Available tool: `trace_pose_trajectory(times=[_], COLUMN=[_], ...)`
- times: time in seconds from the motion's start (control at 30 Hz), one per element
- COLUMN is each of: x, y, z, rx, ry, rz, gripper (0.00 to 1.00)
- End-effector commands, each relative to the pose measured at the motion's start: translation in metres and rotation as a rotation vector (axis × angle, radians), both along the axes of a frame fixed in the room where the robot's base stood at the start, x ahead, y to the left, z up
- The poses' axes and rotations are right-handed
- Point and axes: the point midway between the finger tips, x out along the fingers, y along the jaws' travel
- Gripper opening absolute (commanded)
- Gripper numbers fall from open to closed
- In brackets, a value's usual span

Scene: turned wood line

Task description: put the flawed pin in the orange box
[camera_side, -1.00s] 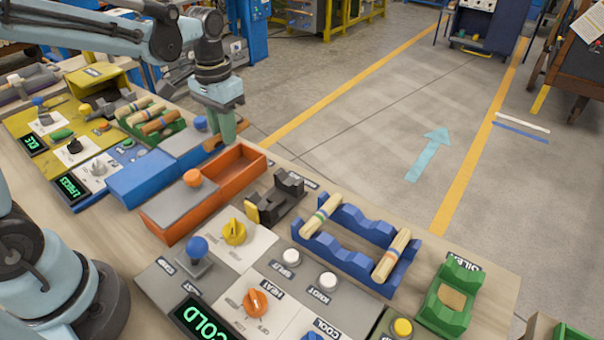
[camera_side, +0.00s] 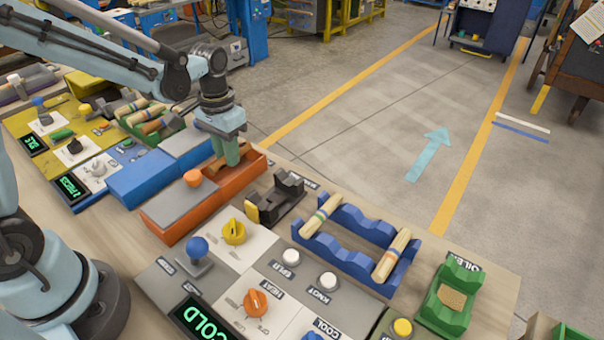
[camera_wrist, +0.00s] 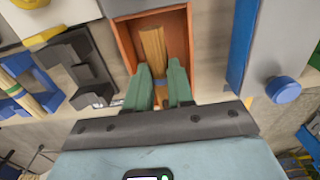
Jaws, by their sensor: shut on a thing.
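My gripper (camera_side: 231,160) is over the open part of the orange box (camera_side: 246,180), with its green fingertips low at the opening. In the side view, the fingers and box wall mostly hide the pin. No flaw is clear on it.
A grey lid with an orange knob (camera_side: 193,178) covers the box's near part. A closed blue box (camera_side: 145,180) stands to its left. A black stand (camera_side: 277,197) and a blue rack (camera_side: 340,255) with two pins stand to its right.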

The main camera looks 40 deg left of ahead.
Motion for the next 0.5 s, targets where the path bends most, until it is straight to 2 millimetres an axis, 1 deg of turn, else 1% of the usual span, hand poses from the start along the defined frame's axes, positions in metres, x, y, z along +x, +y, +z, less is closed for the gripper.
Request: trace_pose_trajectory(times=[0.23, 0.27, 0.43, 0.47, 0.5], x=[0.0000, 0.0000, 0.0000, 0.0000, 0.0000], y=[0.0000, 0.0000, 0.0000, 0.0000, 0.0000], z=[-0.0005, -0.0004, -0.0004, -0.0004, -0.0004], rx=[0.000, 0.000, 0.000, 0.000, 0.000], ry=[0.000, 0.000, 0.000, 0.000, 0.000], rz=[0.000, 0.000, 0.000, 0.000, 0.000], gripper=[0.00, 0.24, 0.50, 0.52, 0.52])
